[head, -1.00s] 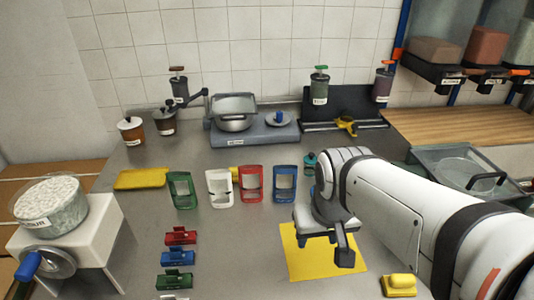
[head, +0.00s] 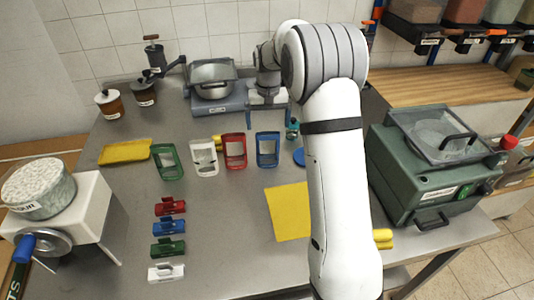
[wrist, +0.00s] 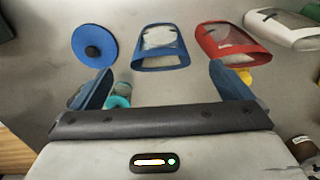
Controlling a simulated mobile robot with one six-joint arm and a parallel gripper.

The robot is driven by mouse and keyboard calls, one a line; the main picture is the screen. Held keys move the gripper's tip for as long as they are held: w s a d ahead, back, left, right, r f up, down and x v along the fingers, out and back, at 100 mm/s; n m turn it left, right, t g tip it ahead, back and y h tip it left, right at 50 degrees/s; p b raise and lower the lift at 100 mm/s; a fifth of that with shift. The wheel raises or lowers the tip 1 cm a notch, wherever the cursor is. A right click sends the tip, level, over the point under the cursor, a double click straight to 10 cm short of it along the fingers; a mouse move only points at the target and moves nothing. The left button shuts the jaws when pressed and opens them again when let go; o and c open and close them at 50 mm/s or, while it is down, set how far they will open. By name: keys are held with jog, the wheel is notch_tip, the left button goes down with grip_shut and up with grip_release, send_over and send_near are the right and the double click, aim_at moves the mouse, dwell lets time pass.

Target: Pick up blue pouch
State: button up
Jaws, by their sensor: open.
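The blue pouch (head: 267,150) stands on the steel table in the head view, at the right end of a row of pouches. It has a blue border and a pale window. In the wrist view the blue pouch (wrist: 162,64) is ahead of the fingers, near the top centre. My gripper (head: 268,100) is behind the row, near the scale, in the head view. In the wrist view my gripper (wrist: 163,82) has its two blue-tipped fingers spread wide, with nothing held between them. The fingers are apart from the pouch.
The red pouch (head: 235,151) is close beside it, then the white (head: 204,158) and green (head: 168,161) ones. A teal-topped item (wrist: 118,101) is close to the left finger. A blue disc (wrist: 95,45) lies nearby. A yellow mat (head: 288,212) is in front.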

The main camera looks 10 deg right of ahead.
aim_at(268, 133)
jog(key=shift+w+f, duration=0.35)
jog(key=shift+f, duration=0.35)
notch_tip(268, 133, down, 7)
jog(key=shift+f+p, duration=0.1)
jog(key=shift+p, duration=0.7)
jog(key=c, duration=1.3)
